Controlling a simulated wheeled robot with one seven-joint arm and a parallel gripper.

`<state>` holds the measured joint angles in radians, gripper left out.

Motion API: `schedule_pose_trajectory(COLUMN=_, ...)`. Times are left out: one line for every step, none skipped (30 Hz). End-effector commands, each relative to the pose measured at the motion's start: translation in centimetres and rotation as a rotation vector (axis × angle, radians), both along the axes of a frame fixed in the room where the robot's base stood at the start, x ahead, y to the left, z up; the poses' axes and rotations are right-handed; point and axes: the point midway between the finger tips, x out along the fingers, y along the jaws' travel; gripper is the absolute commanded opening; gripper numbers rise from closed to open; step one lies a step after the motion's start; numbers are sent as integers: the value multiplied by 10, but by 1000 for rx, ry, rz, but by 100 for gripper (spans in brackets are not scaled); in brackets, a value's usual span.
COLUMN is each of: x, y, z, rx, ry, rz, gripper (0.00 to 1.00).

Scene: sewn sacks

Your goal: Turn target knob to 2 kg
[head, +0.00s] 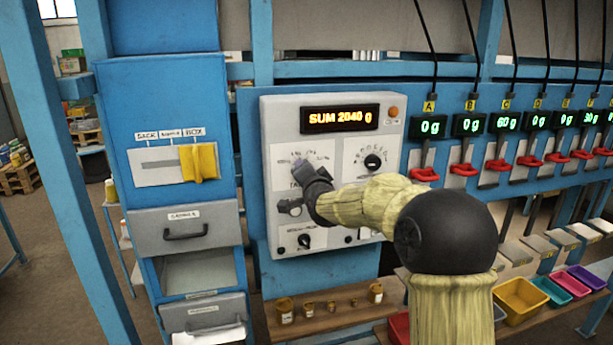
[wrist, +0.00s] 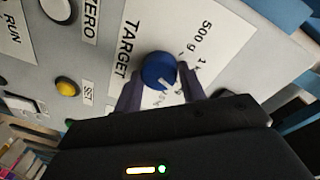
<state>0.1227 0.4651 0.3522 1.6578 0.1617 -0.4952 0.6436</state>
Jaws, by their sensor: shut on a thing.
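The target knob (wrist: 158,68) is a round blue dial with a white pointer mark, beside the printed word TARGET in the wrist view. The marks 500 g and part of a 1 show beside it; other scale marks are partly hidden by a finger. The pointer is toward the lower right in that view, and I cannot read which mark it meets. My gripper (wrist: 160,84) has its dark fingers on both sides of the knob, shut on it. In the head view, my gripper (head: 304,174) is at the grey control panel (head: 275,130) and hides the knob.
The panel's display (head: 340,118) reads SUM 2040 g. Another black knob (head: 373,161) is to the right of my gripper. A yellow button (wrist: 67,87) is near the knob. Scale displays and red clamps (head: 425,175) line the right; a blue cabinet (head: 165,95) stands left.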

Motion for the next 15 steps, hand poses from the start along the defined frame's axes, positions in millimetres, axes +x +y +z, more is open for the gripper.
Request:
schedule_pose_trajectory(x=0, y=-1, z=0, rx=0, ry=1, rz=-2, gripper=17)
schedule_pose_trajectory(x=0, y=-1, z=0, rx=0, ry=1, rz=-2, gripper=17)
schedule_pose_trajectory(x=0, y=-1, z=0, rx=-1, ry=1, rz=-2, gripper=17)
schedule_pose_trajectory(x=0, y=-1, z=0, rx=-1, ry=1, rz=-2, gripper=17)
schedule_pose_trajectory(x=0, y=-1, z=0, rx=-1, ry=1, rz=-2, gripper=17)
schedule_pose_trajectory(x=0, y=-1, z=0, rx=-1, ry=1, rz=-2, gripper=48)
schedule_pose_trajectory(x=0, y=-1, z=0, rx=-1, ry=1, rz=-2, gripper=54)
schedule_pose_trajectory(x=0, y=-1, z=0, rx=-1, ry=0, rz=-1, gripper=60)
schedule_pose_trajectory(x=0, y=-1, z=0, rx=-1, ry=0, rz=-1, gripper=62)
schedule_pose_trajectory(x=0, y=-1, z=0, rx=-1, ry=0, rz=-1, gripper=62)
schedule_pose_trajectory(x=0, y=-1, z=0, rx=-1, ry=0, rz=-1, gripper=62)
schedule_pose_trajectory(x=0, y=-1, z=0, rx=-1, ry=0, rz=-1, gripper=62)
schedule_pose_trajectory(x=0, y=-1, z=0, rx=-1, ry=0, rz=-1, gripper=62)
schedule_pose_trajectory(x=0, y=-1, z=0, rx=-2, ry=0, rz=-1, gripper=62)
schedule_pose_trajectory(x=0, y=0, z=0, rx=-2, ry=0, rz=-1, gripper=62)
